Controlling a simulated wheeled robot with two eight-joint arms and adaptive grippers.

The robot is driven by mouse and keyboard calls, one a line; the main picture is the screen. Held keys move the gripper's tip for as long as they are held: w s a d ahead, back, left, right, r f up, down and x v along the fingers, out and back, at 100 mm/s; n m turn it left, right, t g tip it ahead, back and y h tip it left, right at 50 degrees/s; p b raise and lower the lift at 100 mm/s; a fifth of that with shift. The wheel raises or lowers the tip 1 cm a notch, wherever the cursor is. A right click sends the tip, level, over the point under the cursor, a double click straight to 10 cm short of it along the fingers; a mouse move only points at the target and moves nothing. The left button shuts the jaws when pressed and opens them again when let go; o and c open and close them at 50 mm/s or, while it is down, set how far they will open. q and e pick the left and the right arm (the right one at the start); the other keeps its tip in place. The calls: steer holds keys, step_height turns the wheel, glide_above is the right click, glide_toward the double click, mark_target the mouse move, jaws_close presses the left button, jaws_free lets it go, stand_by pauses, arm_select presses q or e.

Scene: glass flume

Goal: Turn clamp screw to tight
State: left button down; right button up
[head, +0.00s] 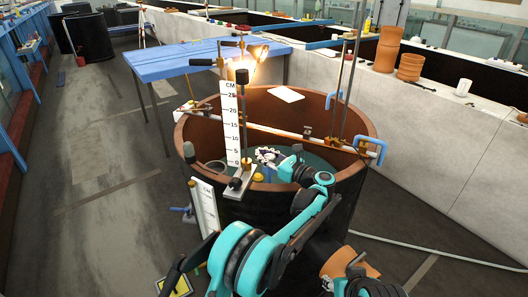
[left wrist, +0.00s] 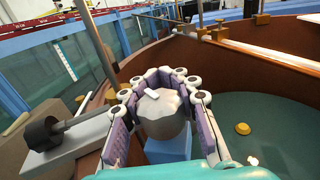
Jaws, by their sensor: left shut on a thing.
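The clamp screw's grey faceted knob (left wrist: 163,117) with a white mark on top is in the middle of the left wrist view, above a blue block (left wrist: 170,152). My left gripper (left wrist: 160,100) is shut around it, with purple-lined finger pads on both sides. In the head view my left gripper (head: 270,157) is over the near inside of the round brown tank (head: 345,192); the fingers largely hide the knob there. The screw's thread and its tightness cannot be seen. My right gripper is not in view.
A white centimetre scale (head: 230,125) on a metal base stands at the tank's near rim. A metal rail (head: 285,131) with blue clamps crosses the tank. A blue table (head: 190,60) stands behind. A yellow knob (left wrist: 242,128) lies in the tank.

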arm_select(q)
steer(key=shift+s+a+n+g+y+p, duration=0.2)
steer(key=shift+n+g+y+p, duration=0.35)
steer(key=shift+n+g, duration=0.45)
steer(key=shift+s+a+n+g+y+p, duration=0.1)
steer(key=shift+s+n+g+y+p, duration=0.2)
steer(key=shift+n+g+y, duration=0.7)
steer(key=shift+s+a+n+g+y+p, duration=0.1)
steer(key=shift+s+n+g+y+p, duration=0.3)
steer(key=shift+g, duration=1.1)
steer(key=shift+w+n+g+p, duration=0.1)
steer(key=shift+n+g+p, duration=0.25)
steer(key=shift+n+g, duration=0.2)
steer(key=c, duration=1.1)
jaws_free()
steer(key=shift+a, duration=0.1)
steer(key=shift+c, duration=0.2)
steer(key=shift+m+t, duration=0.25)
